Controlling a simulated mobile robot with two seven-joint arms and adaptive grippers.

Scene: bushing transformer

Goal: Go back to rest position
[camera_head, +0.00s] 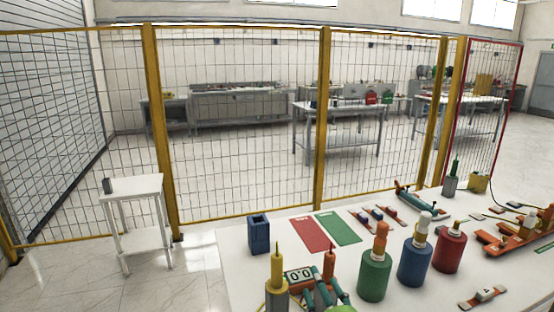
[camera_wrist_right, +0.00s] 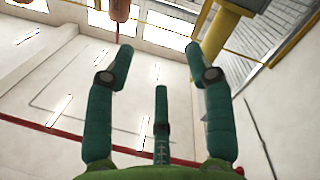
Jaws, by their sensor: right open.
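The right wrist camera faces up toward walls and ceiling lights. An orange-brown part (camera_wrist_right: 119,10) shows at the top of that view, beyond the fingers; I cannot tell what it is. My left gripper is not in view.
A white stand (camera_head: 136,187) is at left. A yellow-posted fence (camera_head: 320,130) stands behind.

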